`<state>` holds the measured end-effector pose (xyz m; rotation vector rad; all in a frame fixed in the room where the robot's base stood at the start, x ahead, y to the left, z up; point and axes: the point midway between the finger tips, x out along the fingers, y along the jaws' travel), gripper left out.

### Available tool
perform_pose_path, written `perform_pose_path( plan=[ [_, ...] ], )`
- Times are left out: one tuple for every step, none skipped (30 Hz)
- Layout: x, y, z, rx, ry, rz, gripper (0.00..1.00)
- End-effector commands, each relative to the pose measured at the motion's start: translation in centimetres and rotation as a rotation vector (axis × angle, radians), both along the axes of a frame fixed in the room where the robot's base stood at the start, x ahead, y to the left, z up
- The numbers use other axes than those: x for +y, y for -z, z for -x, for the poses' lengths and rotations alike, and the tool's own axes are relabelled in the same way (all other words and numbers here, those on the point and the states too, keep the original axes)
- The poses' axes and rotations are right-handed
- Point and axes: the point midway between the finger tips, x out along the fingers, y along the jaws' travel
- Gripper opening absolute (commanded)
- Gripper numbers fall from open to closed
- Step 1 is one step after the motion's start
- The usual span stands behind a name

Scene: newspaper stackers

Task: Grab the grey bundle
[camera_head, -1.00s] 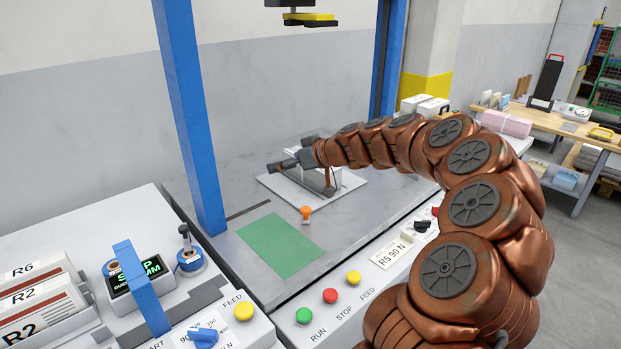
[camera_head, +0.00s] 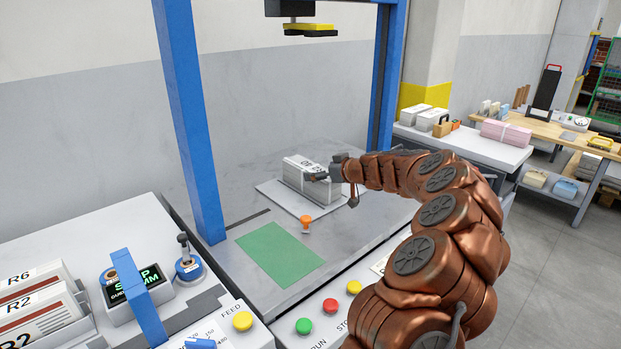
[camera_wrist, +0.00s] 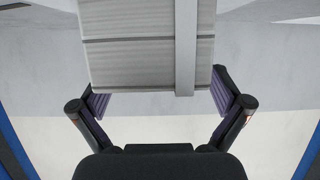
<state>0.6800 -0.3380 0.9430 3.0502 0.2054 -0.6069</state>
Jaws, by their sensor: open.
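The grey bundle (camera_head: 305,172) is a block of stacked paper on a white plate (camera_head: 268,187) on the machine bed. In the wrist view the bundle (camera_wrist: 140,45) fills the upper middle, with a pale strap running down its right part. My gripper (camera_head: 322,178) is at the bundle's right end in the head view. In the wrist view my gripper (camera_wrist: 160,95) is open, one finger near each lower corner of the bundle. I cannot tell whether the fingers touch it. The arm hides no large part of the bundle.
A blue frame post (camera_head: 190,120) stands left of the bed, and a yellow and black head (camera_head: 310,29) hangs above. An orange knob (camera_head: 305,222) and green mat (camera_head: 279,253) lie in front.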

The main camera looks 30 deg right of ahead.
Motion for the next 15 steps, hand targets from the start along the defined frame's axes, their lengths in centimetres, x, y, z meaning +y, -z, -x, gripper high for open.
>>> perform_pose_path(
  plan=[
    [-0.1,0.0,-0.5,0.002,0.000,0.000,1.00],
    [-0.1,0.1,-0.8,0.002,0.001,0.002,1.00],
    [-0.2,0.2,-1.2,0.002,0.001,0.002,1.00],
    [-0.2,0.3,-1.5,0.002,0.000,0.002,1.00],
    [-0.2,0.4,-1.7,0.003,0.000,0.003,1.00],
    [-0.1,0.6,-2.1,0.003,0.001,0.001,1.00],
    [-0.1,0.7,-2.4,0.002,0.001,0.001,1.00],
    [0.0,0.8,-2.6,0.002,0.001,0.002,1.00],
    [0.0,0.9,-2.8,0.002,-0.001,0.002,1.00],
    [0.1,0.9,-3.0,0.001,-0.001,0.002,1.00],
    [0.1,1.0,-3.1,0.001,0.000,0.001,1.00],
    [0.1,1.0,-3.3,0.000,-0.001,0.002,1.00],
    [0.1,1.1,-3.3,0.000,-0.001,0.002,1.00],
    [0.1,1.1,-3.4,0.000,-0.001,0.002,1.00],
    [0.1,1.1,-3.4,0.000,-0.001,0.002,1.00]
  ],
)
